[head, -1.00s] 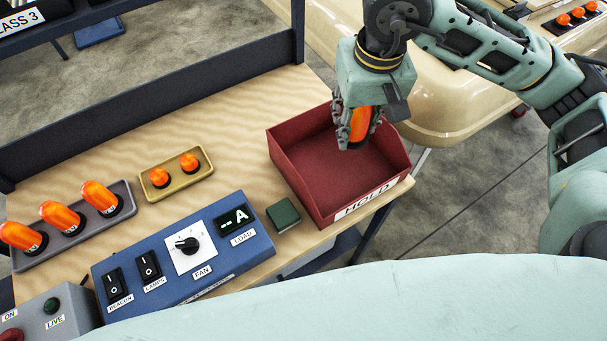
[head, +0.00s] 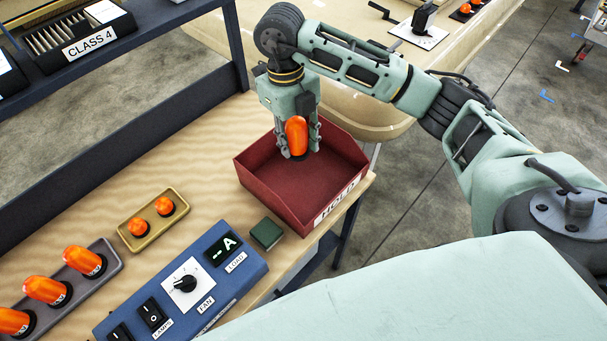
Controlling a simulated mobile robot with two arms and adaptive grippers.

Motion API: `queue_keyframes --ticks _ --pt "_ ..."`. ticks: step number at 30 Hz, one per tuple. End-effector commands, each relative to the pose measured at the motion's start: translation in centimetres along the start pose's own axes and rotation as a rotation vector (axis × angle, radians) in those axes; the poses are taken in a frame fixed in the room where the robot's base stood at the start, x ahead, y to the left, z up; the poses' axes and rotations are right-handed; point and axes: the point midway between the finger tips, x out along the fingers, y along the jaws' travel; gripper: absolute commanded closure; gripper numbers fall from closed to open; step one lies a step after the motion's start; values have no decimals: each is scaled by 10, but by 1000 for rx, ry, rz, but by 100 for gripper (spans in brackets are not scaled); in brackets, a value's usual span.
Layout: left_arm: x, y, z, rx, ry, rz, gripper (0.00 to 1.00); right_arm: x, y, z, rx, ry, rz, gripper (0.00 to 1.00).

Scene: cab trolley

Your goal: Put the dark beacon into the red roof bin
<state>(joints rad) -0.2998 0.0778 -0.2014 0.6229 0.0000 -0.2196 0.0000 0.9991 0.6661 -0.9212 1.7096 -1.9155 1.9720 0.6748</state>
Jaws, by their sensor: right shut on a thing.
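The red bin (head: 262,187) stands at the right end of the wooden bench, with a HOLD label on its front. My right gripper (head: 299,152) points down over the bin, shut on an orange beacon (head: 297,134) with a dark base. The beacon is upright between the fingers, over the bin's inside; its exact height above the floor is hard to tell. It shows no clear glow. My left gripper is not in view.
A yellow tray (head: 139,242) holds two small orange beacons. A grey tray (head: 113,262) holds three larger ones. A blue switch panel (head: 235,285) and a small green block (head: 266,233) stand in front. A dark rack rises behind.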

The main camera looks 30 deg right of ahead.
Motion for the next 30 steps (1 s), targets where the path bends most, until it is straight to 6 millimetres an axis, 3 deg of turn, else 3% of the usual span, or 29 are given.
queue_keyframes --ticks 6,12,19,25,30 --pt "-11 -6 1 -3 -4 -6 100 16 -14 6 637 6 74 97" --pt "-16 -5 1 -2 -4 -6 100 29 -21 8 1039 7 120 97" --pt "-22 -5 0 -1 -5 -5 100 42 -24 10 1204 10 139 97" --pt "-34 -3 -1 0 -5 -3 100 78 -24 14 1209 11 138 97" --pt "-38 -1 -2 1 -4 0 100 96 -24 17 1206 8 140 97"
